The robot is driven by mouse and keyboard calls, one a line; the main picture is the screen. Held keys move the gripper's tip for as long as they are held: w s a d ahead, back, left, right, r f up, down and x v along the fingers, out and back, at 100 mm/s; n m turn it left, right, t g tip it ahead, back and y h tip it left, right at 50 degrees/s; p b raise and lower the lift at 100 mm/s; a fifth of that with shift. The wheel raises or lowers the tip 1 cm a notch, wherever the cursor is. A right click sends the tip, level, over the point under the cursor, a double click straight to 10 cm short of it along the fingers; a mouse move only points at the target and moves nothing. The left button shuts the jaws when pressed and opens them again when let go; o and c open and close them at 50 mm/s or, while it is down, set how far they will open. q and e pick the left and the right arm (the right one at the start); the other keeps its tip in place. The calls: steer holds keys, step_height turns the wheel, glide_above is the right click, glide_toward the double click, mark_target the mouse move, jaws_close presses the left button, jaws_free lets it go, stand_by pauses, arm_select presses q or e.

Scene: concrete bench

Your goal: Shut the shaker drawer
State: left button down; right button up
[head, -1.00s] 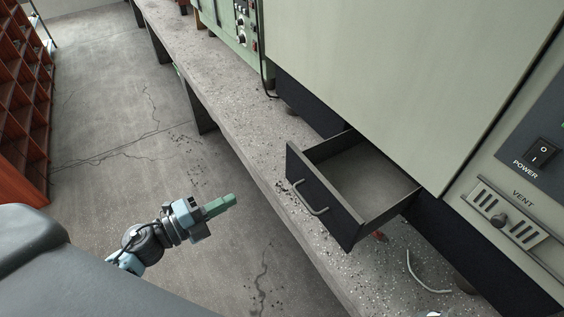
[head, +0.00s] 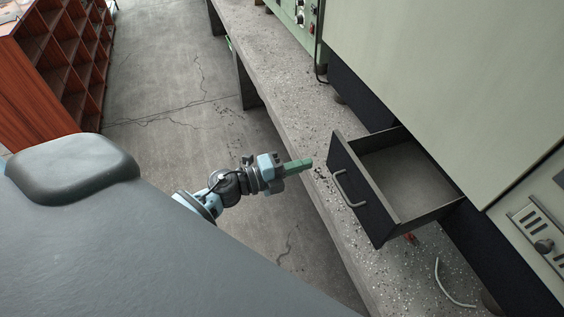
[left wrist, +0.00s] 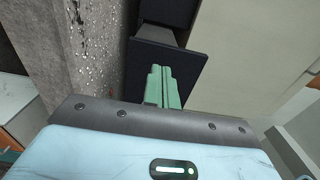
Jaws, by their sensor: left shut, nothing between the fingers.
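The shaker drawer (head: 361,195) is dark with a grey bar handle (head: 349,188). It stands open from under the pale green cabinet, and its inside looks empty. My left gripper (head: 308,163) has green fingers that are shut and empty. In the head view it is just left of the drawer front, pointing towards it, with a gap between. In the left wrist view the shut fingers (left wrist: 161,86) show in front of the dark drawer front (left wrist: 186,72); the handle cannot be made out there. My right gripper is not in view.
The pale green cabinet (head: 425,75) stands on the speckled concrete bench (head: 285,100). A red item (head: 410,238) lies under the drawer, and a pale curved cable (head: 447,287) lies to its right. A red-brown shelf (head: 55,70) stands at far left. The floor between is clear.

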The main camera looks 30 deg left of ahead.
mark_target(331, 157)
arm_select(q)
steer(key=shift+x, duration=2.5)
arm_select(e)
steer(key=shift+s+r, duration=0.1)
